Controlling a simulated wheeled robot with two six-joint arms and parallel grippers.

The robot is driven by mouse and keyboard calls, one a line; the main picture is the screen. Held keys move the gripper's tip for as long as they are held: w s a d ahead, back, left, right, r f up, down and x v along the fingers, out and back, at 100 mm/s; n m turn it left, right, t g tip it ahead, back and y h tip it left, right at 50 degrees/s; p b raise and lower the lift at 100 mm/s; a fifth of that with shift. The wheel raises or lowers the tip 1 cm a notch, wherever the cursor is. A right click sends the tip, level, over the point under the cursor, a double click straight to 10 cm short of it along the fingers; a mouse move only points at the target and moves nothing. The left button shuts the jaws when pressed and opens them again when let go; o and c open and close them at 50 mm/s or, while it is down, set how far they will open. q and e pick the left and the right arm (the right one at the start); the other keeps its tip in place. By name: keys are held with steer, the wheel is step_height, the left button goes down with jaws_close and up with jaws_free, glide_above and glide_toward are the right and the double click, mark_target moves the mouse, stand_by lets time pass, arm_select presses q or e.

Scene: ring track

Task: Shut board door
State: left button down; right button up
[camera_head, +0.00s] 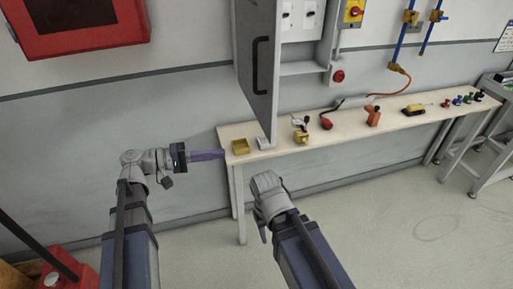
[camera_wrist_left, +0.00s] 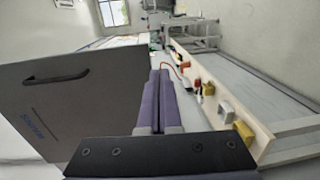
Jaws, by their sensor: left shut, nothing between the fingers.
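The grey board door (camera_head: 258,70) stands open, swung out from the wall board (camera_head: 300,45). It has a dark bar handle on its face. In the left wrist view the door (camera_wrist_left: 75,105) fills the left side, with its handle (camera_wrist_left: 56,77) near its upper part. My left gripper (camera_head: 222,154) is left of the door and lower, near the left end of the bench, with its fingers shut and empty. The shut fingers (camera_wrist_left: 158,100) point ahead beside the door in the left wrist view. My right arm reaches in at the bottom centre; its fingers are hard to make out.
A narrow bench (camera_head: 350,128) runs along the wall under the board. It carries a yellow tray (camera_head: 240,146), a red-orange tool (camera_head: 373,115), a yellow tool (camera_head: 413,109) and several small items. A red cabinet (camera_head: 78,28) hangs upper left. The floor in front is clear.

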arm_select(q)
steer(key=w+r+x, duration=0.1)
steer(key=r+x, duration=0.1)
steer(key=x, duration=1)
steer(key=shift+w+r+t+h, duration=0.2)
steer(key=shift+w+t+h, duration=0.05)
steer(key=shift+t+h, duration=0.15)
steer(key=shift+d, duration=0.25)
